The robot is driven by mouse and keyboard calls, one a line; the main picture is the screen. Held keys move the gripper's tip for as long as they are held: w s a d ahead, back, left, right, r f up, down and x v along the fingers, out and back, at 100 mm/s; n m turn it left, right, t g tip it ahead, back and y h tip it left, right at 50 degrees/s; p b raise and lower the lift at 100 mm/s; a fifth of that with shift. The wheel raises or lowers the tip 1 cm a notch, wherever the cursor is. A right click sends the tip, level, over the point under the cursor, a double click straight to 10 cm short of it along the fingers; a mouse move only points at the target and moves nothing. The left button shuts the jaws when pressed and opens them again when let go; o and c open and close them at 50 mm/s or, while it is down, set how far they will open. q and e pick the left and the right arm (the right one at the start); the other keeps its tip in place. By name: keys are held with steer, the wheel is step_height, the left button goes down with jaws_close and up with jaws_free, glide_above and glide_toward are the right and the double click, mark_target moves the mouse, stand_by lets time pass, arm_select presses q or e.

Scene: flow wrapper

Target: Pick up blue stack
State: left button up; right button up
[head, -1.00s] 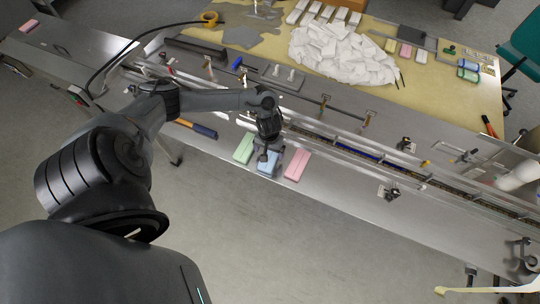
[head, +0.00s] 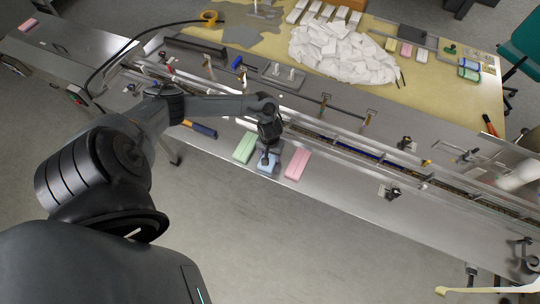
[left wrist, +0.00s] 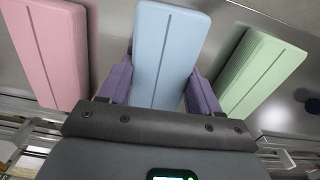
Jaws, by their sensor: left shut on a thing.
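The blue stack (head: 267,167) lies on the steel machine bed between two other stacks. In the left wrist view the blue stack (left wrist: 168,52) is a long light-blue block with a groove along its top. My left gripper (head: 268,156) reaches down over it. In the left wrist view the fingers of my left gripper (left wrist: 160,88) sit on both sides of the blue stack and are shut on it. The gripper hides part of the stack in the head view. My right gripper is not in view.
A green stack (head: 244,147) lies close on the left and a pink stack (head: 297,164) close on the right. Conveyor rails (head: 340,148) run behind them. The bed's front edge is just below the stacks. A white pile (head: 340,50) lies on the table behind.

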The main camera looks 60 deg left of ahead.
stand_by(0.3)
arm_select(q)
steer(key=shift+r, duration=0.6)
step_height(320, 180, up, 2)
steer(key=shift+r+p, duration=0.25)
steer(key=shift+p, duration=0.2)
steer(key=w+d+r+p, duration=0.3)
steer(key=w+d+r, duration=0.2)
steer(key=d, duration=0.5)
step_height(320, 180, up, 2)
steer(key=shift+w+d+r, duration=0.1)
steer(key=shift+w+d, duration=0.05)
steer(key=shift+d, duration=0.1)
